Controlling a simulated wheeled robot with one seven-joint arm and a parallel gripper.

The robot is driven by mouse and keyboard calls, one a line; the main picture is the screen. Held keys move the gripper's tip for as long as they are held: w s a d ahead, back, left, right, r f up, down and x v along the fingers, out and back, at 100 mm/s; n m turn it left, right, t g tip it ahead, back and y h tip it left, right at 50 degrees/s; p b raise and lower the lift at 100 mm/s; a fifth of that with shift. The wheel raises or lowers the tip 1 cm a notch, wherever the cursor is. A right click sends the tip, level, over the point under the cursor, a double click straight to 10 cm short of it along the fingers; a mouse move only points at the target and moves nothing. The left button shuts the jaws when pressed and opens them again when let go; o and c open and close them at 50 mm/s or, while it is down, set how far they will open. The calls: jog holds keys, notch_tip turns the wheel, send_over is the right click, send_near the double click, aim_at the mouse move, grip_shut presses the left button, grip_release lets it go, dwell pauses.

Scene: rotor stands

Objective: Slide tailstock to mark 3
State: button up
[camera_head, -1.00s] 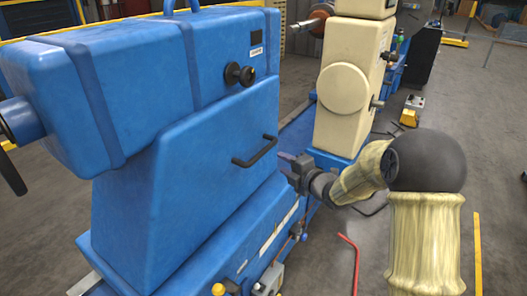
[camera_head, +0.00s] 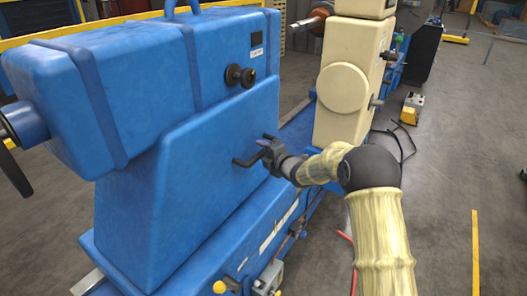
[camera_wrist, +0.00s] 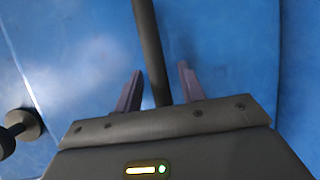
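The tailstock (camera_head: 180,175) is the large blue housing at the left in the head view, standing on a blue bed. A black bar handle (camera_head: 244,162) sticks out of its right face. My gripper (camera_head: 268,143) is at the right end of this handle. In the wrist view the handle (camera_wrist: 149,45) runs between the two fingers of my gripper (camera_wrist: 159,85). The fingers are apart, with a gap on each side of the bar. I cannot make out mark 3 on the bed.
A black knob (camera_head: 240,76) sits above the handle on the tailstock; it also shows at the left in the wrist view (camera_wrist: 20,128). A cream-coloured stand (camera_head: 345,90) is further back on the bed. A yellow-knobbed lever (camera_head: 220,287) is low in front. Floor at the right is mostly clear.

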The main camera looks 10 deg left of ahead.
grip_shut()
jog(key=shift+w, duration=0.1)
